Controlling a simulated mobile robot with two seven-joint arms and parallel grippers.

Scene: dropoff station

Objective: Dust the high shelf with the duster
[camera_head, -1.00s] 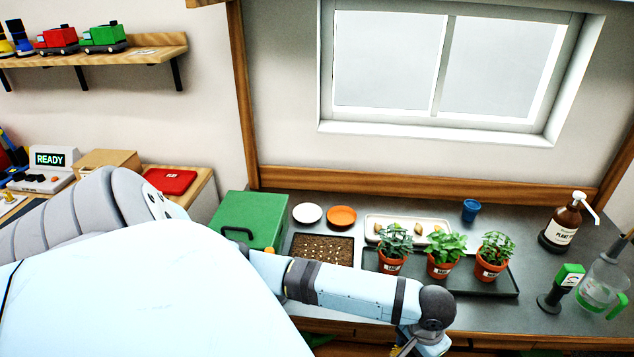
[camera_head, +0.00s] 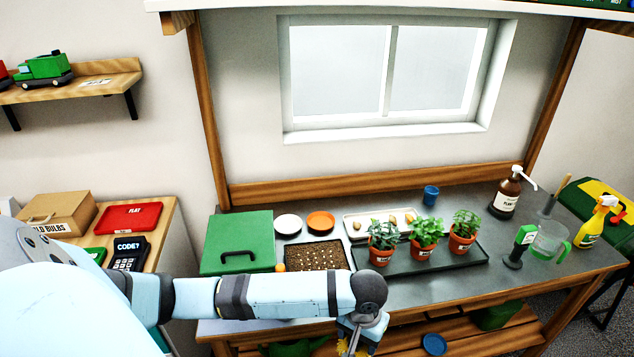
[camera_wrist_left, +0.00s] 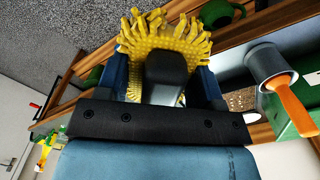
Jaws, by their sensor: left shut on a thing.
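My left gripper (camera_head: 357,338) hangs low in front of the bench's front edge in the head view. In the left wrist view its blue fingers (camera_wrist_left: 166,80) are shut on the dark handle of the yellow duster (camera_wrist_left: 192,42). The duster has shaggy yellow fingers; only small yellow bits of it show in the head view (camera_head: 343,349). A high shelf with a pale front edge (camera_head: 400,6) runs above the window, and its top is mostly out of view. The gripper is far below that shelf. My right gripper is not in view.
The bench (camera_head: 440,285) holds a green box (camera_head: 237,240), a seed tray (camera_head: 315,257), several potted plants (camera_head: 422,232), a pump bottle (camera_head: 506,195) and a jug (camera_head: 549,242). A small wall shelf (camera_head: 95,85) holds toy trucks. A yellow spray bottle (camera_head: 592,225) stands right.

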